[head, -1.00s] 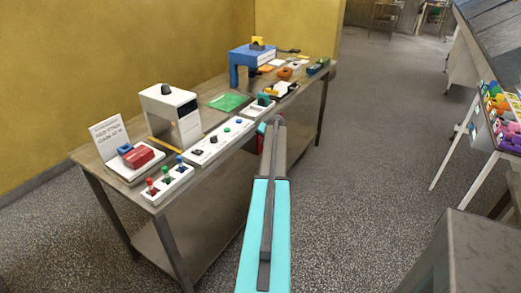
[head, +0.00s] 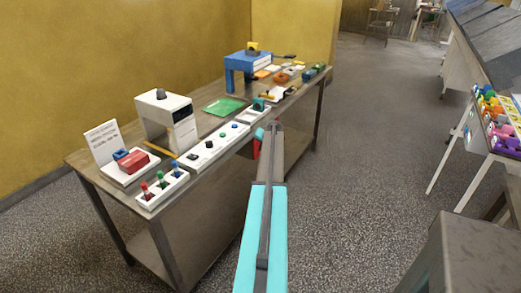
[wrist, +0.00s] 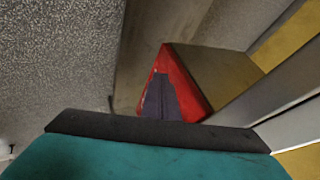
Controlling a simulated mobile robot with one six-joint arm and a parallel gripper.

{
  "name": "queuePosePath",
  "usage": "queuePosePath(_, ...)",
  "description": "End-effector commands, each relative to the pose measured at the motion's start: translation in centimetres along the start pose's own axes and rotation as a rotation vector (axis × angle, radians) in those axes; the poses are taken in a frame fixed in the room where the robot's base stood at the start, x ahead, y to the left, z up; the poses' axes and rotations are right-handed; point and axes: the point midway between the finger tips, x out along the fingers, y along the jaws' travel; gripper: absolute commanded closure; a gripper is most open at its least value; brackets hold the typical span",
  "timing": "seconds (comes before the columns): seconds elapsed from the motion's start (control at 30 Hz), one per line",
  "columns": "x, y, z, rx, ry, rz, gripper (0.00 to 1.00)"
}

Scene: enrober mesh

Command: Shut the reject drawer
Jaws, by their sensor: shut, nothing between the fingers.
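A red part (head: 256,149), which looks like the reject drawer's front, shows as a sliver at the table's front edge, beside the end of my arm. In the wrist view the red part (wrist: 187,80) lies straight ahead of my gripper (wrist: 160,78). The dark fingers are together and overlap the red face. I cannot tell whether they touch it. My gripper is mostly hidden behind my arm in the head view; only a small teal piece shows. How far the drawer stands out is hard to see.
The steel table (head: 200,205) holds a white machine (head: 167,118), a button panel (head: 208,145), a red, green and blue switch block (head: 161,187) and a blue stand (head: 247,62). Open floor (head: 365,140) lies to the right. A grey block (head: 480,255) stands at the lower right.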

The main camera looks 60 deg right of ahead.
Motion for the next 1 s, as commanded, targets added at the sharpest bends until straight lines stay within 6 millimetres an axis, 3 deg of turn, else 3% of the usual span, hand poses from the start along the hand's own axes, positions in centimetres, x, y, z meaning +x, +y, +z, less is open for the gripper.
queuePosePath(0.1,-0.7,1.4,0.2,0.002,-0.001,0.004,1.00)
queuePosePath(0.7,-9.4,1.3,0.5,-0.001,-0.004,0.006,1.00)
queuePosePath(1.0,-10.7,1.2,0.4,-0.002,-0.006,0.006,1.00)
